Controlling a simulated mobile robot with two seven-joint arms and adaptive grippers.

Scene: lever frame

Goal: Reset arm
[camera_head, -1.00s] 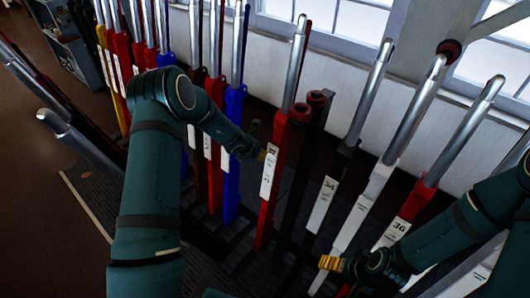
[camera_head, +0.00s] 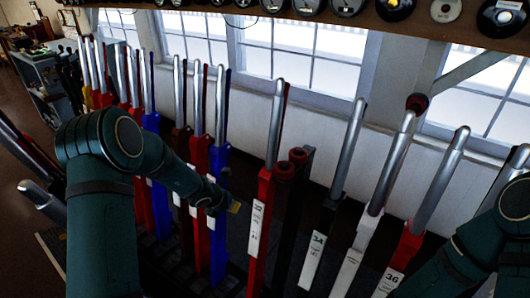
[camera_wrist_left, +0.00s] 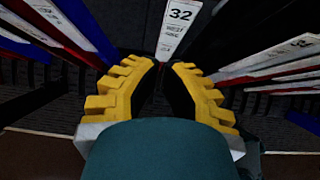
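My left arm comes in from the left of the head view. My left gripper (camera_head: 236,207) is just left of a red lever (camera_head: 263,200) with a white label plate and a silver handle, with a small gap between them in the picture. In the left wrist view, the yellow ridged fingers of my left gripper (camera_wrist_left: 163,66) stand apart with nothing between them. A white plate reading 32 (camera_wrist_left: 178,18) lies beyond the fingertips. My right arm shows at the lower right of the head view; its gripper is outside the picture.
Red and blue levers (camera_head: 219,160) stand close to my left forearm. To the right stand levers with plates 34 (camera_head: 314,258) and 36 (camera_head: 388,284), and a white lever (camera_head: 365,240) between them. A shelf (camera_head: 400,22) with round instruments crosses above the windows.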

